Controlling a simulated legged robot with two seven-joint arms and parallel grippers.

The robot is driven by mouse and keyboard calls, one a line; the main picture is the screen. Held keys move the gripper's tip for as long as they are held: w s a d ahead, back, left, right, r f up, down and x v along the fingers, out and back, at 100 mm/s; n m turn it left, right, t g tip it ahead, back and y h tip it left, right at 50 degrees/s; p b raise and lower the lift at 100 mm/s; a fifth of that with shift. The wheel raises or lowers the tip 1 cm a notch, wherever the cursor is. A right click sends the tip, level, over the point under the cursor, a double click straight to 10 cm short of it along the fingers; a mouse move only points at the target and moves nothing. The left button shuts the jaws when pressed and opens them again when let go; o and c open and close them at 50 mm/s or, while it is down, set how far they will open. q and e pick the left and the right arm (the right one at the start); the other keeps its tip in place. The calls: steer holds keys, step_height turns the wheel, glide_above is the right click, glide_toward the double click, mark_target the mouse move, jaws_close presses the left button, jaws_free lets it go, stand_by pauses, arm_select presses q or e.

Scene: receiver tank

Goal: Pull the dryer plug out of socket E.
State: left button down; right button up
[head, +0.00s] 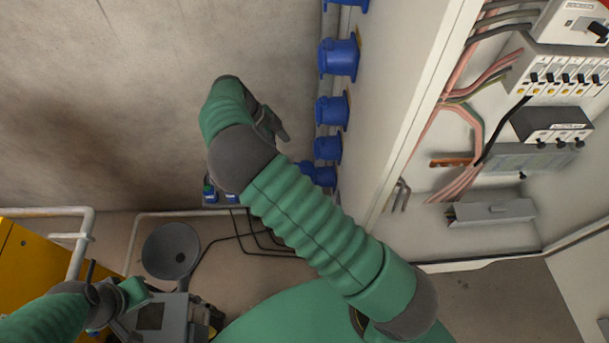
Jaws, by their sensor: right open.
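Several blue sockets run down the side of the pale cabinet, including an upper one (338,57), a middle one (332,110) and a lower one (327,148). Another blue fitting (318,174) is at the bottom, partly hidden by my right arm. I cannot read any letters, so I cannot tell which is socket E or which part is the dryer plug. My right gripper (274,126) is open and empty, left of the sockets and apart from them. My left gripper (120,318) is low at the left, far from the sockets; its jaws are unclear.
The open cabinet (500,205) holds breakers and wires at right. Two small blue-topped items (209,191) sit low by the wall near black cables (262,240). A grey funnel-like dish (170,251), yellow unit (35,262) and pale rail (78,245) stand at left.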

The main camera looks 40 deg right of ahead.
steer(key=s+a+r+n+t+y, duration=0.1)
steer(key=s+a+n, duration=0.3)
steer(key=s+n, duration=0.5)
steer(key=s+a+r+n+t+y, duration=0.2)
steer(key=s+n, duration=0.7)
steer(key=n, duration=0.6)
steer(key=shift+a+r+t+y, duration=0.25)
steer(key=shift+a+t+y, duration=0.6)
steer(key=shift+t, duration=0.35)
